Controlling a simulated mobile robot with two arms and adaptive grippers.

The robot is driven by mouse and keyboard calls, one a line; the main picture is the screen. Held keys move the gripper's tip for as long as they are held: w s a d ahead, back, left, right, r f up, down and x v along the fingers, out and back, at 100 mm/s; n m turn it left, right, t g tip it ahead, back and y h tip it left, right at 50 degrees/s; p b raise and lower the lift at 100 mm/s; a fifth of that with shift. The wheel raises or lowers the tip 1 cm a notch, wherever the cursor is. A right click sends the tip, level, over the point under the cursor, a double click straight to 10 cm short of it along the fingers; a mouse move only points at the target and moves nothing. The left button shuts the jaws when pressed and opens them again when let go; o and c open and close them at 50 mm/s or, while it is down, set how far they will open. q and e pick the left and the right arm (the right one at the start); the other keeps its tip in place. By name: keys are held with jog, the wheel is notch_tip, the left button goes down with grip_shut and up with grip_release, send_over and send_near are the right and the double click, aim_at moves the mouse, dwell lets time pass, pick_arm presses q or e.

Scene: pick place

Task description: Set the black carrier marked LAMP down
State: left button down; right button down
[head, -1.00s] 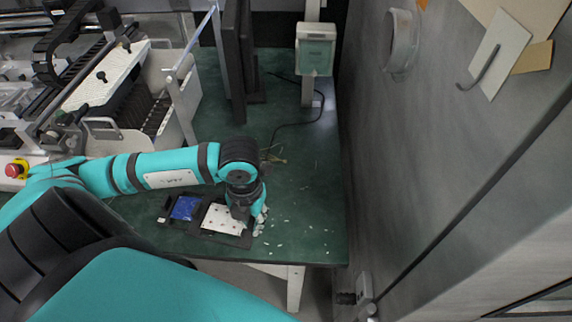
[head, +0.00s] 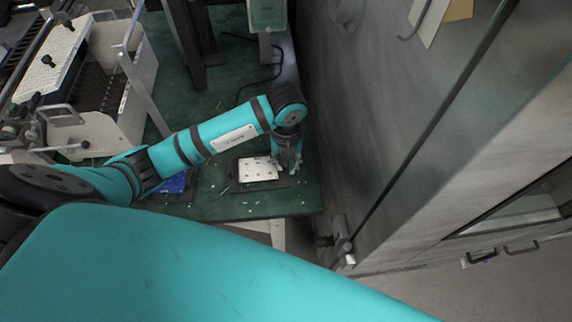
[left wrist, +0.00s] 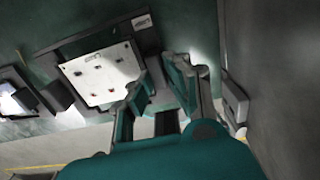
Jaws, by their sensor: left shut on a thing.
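A black carrier (head: 236,188) with a white plate (head: 258,168) in it is near the right end of the green table. In the left wrist view the carrier (left wrist: 150,58) shows its dark frame around the white plate (left wrist: 103,73), which has several small dark and red marks. A small pale label sits on its rim, too small to read. My left gripper (head: 288,166) is at the carrier's right side, shut on it; its fingers (left wrist: 160,88) show in the left wrist view. Whether the carrier touches the table is unclear. My right gripper is not in view.
A blue item (head: 175,184) lies left of the carrier, partly hidden by my arm. Small white bits are scattered on the green table (head: 235,208). A grey wall (head: 370,110) stands close at the right. A white machine (head: 120,110) is at the left.

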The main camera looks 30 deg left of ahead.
pick_arm(q)
jog(key=shift+f+p, duration=0.4)
jog(key=shift+f, duration=1.4)
jog(key=c, duration=1.3)
grip_release()
jog(key=shift+r, duration=0.1)
notch_tip(320, 180, up, 12)
jog(key=shift+d+f+b, duration=0.1)
jog(key=shift+b, duration=0.75)
